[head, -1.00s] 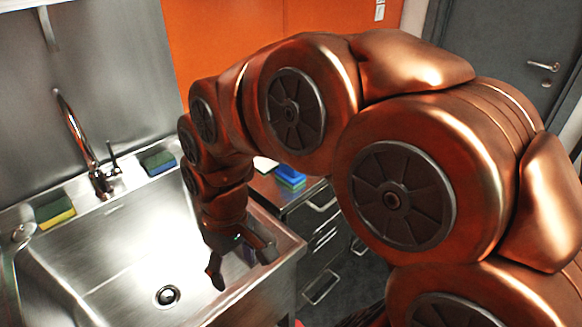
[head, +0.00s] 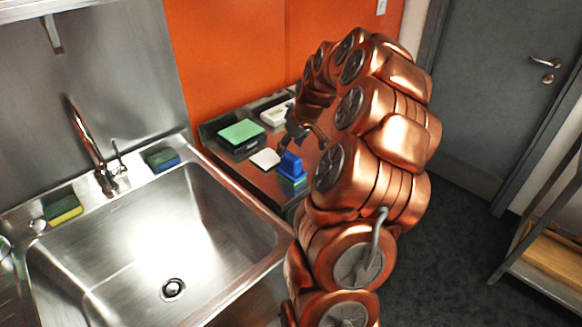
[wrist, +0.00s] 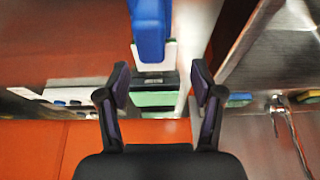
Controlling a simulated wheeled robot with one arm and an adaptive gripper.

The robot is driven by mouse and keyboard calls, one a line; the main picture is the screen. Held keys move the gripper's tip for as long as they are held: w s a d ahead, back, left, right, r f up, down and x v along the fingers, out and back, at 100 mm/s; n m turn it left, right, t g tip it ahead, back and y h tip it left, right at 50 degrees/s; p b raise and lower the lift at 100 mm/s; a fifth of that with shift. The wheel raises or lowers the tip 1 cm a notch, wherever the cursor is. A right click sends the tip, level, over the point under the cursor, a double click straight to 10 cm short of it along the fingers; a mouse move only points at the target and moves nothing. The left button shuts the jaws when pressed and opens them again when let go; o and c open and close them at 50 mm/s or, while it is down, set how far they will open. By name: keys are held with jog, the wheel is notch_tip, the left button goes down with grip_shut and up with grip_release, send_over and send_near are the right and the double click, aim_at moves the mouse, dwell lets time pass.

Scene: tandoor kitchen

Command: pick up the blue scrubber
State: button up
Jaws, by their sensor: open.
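The blue scrubber (head: 290,165) is a blue block with a raised upright part. It sits on the metal counter right of the sink, seemingly on top of a blue and green sponge (head: 293,181). In the wrist view the blue scrubber (wrist: 150,28) shows at the top centre, cut off by the frame edge. My gripper (head: 303,138) is just above and behind it in the head view, partly hidden by my arm. In the wrist view my gripper (wrist: 160,78) has its two fingers spread, with nothing held between them.
A white flat piece (head: 265,158), a green-topped box (head: 240,133) and a white item (head: 274,115) lie nearby on the counter. The sink (head: 150,240) is to the left, with a faucet (head: 88,145) and sponges on its ledge (head: 62,210). An orange wall stands behind.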

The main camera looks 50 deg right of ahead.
aim_at(291, 155)
jog(key=shift+s+d+f, duration=0.1)
jog(key=shift+d+f, duration=0.05)
jog(key=shift+d, duration=0.45)
jog(key=shift+d+f, duration=0.1)
jog(key=shift+f, duration=0.1)
jog(key=shift+p+x, duration=0.5)
jog(key=shift+x, duration=0.6)
jog(key=shift+f+p, duration=0.65)
jog(key=shift+f, duration=0.1)
jog(key=shift+p+x, duration=0.8)
jog(key=shift+x, duration=1.1)
jog(key=shift+s, duration=0.1)
grip_shut()
